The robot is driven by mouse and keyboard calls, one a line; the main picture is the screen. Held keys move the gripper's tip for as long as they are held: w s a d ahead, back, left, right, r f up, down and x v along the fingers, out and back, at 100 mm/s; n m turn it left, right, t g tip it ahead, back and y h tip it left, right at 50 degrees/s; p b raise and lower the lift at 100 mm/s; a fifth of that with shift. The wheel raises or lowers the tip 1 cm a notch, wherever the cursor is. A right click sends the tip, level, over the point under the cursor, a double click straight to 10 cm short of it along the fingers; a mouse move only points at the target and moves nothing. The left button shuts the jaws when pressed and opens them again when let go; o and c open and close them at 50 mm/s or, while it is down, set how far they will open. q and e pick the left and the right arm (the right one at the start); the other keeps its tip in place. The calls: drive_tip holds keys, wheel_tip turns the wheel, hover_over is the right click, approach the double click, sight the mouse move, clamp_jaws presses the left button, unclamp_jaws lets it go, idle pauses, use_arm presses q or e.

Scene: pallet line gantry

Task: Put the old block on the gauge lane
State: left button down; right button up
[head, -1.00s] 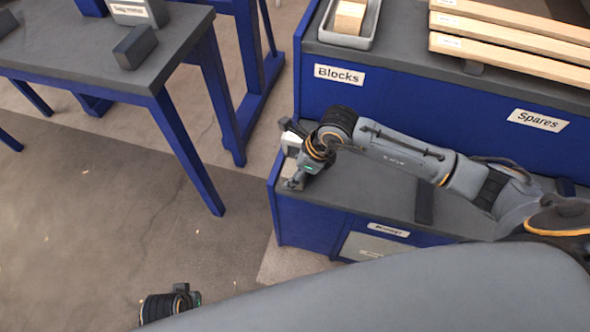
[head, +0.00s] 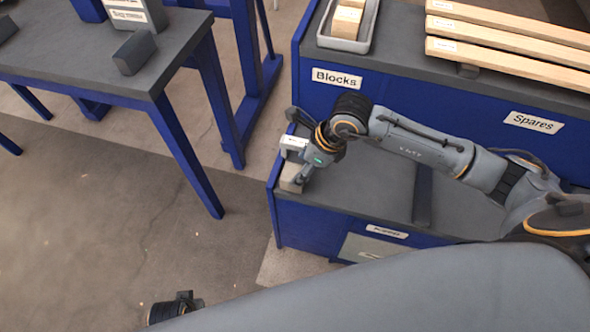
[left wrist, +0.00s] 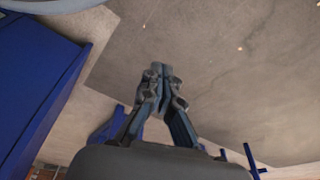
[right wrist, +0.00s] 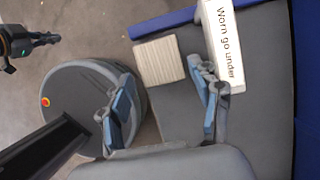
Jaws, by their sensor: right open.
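A worn, greyish-tan block (head: 292,177) sits at the left end of the low grey shelf (head: 375,185), beside a white sign; it also shows in the right wrist view (right wrist: 158,61). My right gripper (head: 306,172) is close beside it. In the right wrist view my right gripper (right wrist: 166,95) is open, its fingers apart, with the block beyond the fingertips. I cannot tell whether a finger touches it. My left gripper (left wrist: 161,72) is shut and empty over the floor. I cannot make out a label naming the gauge lane.
The white sign (right wrist: 224,48) reads "Worn go under". Above, a tray (head: 368,42) marked "Blocks" holds pale wooden blocks (head: 347,20), and long planks (head: 510,43) lie by "Spares". A table (head: 70,55) with a dark block (head: 134,52) stands left. Open floor (head: 110,240) lies between.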

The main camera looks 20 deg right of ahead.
use_arm(q)
drive_tip(key=shift+s+f, duration=0.3)
drive_tip(key=shift+f, duration=0.3)
drive_tip(key=shift+s+f, duration=0.3)
drive_tip(key=shift+f, duration=0.3)
use_arm(e)
drive_tip(key=v, duration=0.6)
drive_tip(key=shift+d+r, duration=0.2)
drive_tip(key=shift+r, duration=0.15)
drive_tip(key=shift+s, duration=0.15)
